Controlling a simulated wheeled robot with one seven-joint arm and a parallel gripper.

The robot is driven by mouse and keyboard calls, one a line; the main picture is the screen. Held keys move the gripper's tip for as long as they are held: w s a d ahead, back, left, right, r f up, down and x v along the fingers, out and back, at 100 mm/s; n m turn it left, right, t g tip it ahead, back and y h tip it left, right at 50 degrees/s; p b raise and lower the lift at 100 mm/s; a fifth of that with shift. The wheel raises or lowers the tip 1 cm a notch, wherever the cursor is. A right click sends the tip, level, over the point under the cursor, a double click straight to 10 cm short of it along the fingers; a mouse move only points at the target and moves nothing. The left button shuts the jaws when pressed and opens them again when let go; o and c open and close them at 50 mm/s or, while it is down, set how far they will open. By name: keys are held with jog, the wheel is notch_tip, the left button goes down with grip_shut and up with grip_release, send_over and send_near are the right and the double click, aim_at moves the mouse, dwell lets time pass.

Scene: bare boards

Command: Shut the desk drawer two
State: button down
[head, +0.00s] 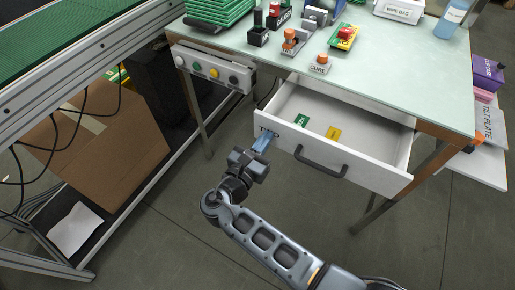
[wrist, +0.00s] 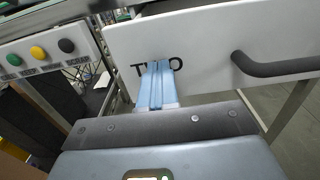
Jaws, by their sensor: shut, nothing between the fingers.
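The white desk drawer labelled TWO (head: 375,167) is pulled open below the desk top. A green piece and a yellow piece lie inside it. Its front carries a dark bar handle (head: 320,162), which also shows at the right in the wrist view (wrist: 275,67). My gripper (head: 263,142) is shut and empty, with its blue fingers at the left end of the drawer front. In the wrist view the fingers (wrist: 158,72) cover the middle of the lettering, left of the handle. I cannot tell whether the tips touch the front.
The desk top (head: 400,62) holds a white bag box, blue bottle and several small devices. A button panel (head: 211,70) hangs left of the drawer. A cardboard box (head: 95,140) stands on a shelf under the green conveyor (head: 60,45). The floor before the drawer is clear.

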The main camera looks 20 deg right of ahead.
aim_at(289, 113)
jog(key=b+x, duration=0.1)
jog(key=x, duration=1.3)
jog(key=shift+w+d+f, duration=0.1)
jog(key=shift+w+d, duration=0.1)
jog(key=shift+d, duration=0.1)
jog(key=shift+w+d+b, duration=0.15)
jog(key=shift+d+b, duration=0.1)
jog(key=shift+b, duration=0.05)
jog(key=shift+d+r, duration=0.15)
jog(key=shift+r, duration=0.1)
